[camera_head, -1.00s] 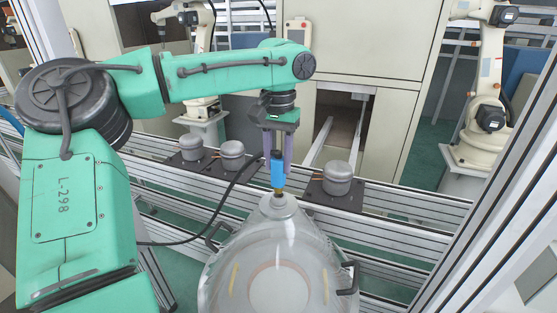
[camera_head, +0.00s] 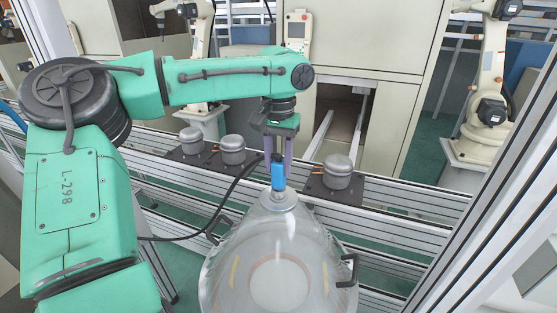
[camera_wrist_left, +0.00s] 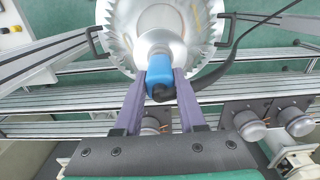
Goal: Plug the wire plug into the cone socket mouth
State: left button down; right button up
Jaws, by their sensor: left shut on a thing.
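The wire plug (camera_head: 278,177) is a blue cylinder with a black cable leaving its upper end. It stands roughly upright on the small top mouth (camera_head: 279,200) of the big glassy cone (camera_head: 235,262). Its brass tip does not show, and its lower end meets the mouth; how deep it sits I cannot tell. My left gripper (camera_head: 278,162) is shut on the plug from above, with one purple finger on each side. In the left wrist view the blue plug (camera_wrist_left: 160,72) lies between the fingertips (camera_wrist_left: 161,80), in front of the silvery cone (camera_wrist_left: 190,22). My right gripper is not in view.
The black cable (camera_head: 228,200) loops left from the plug past my arm. Grey compressors on dark plates stand behind on the aluminium rail, one (camera_head: 338,172) to the right and two to the left. The cone has black side handles (camera_head: 348,270).

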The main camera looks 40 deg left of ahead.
pick_arm(q)
jog(key=shift+f, duration=0.1)
dwell(0.5)
jog(key=shift+m, duration=0.8)
jog(key=m, duration=1)
jog(key=shift+f, duration=0.1)
jog(key=shift+c, duration=2)
grip_release()
notch_tip(320, 180, up, 15)
jog(key=shift+f, duration=0.2)
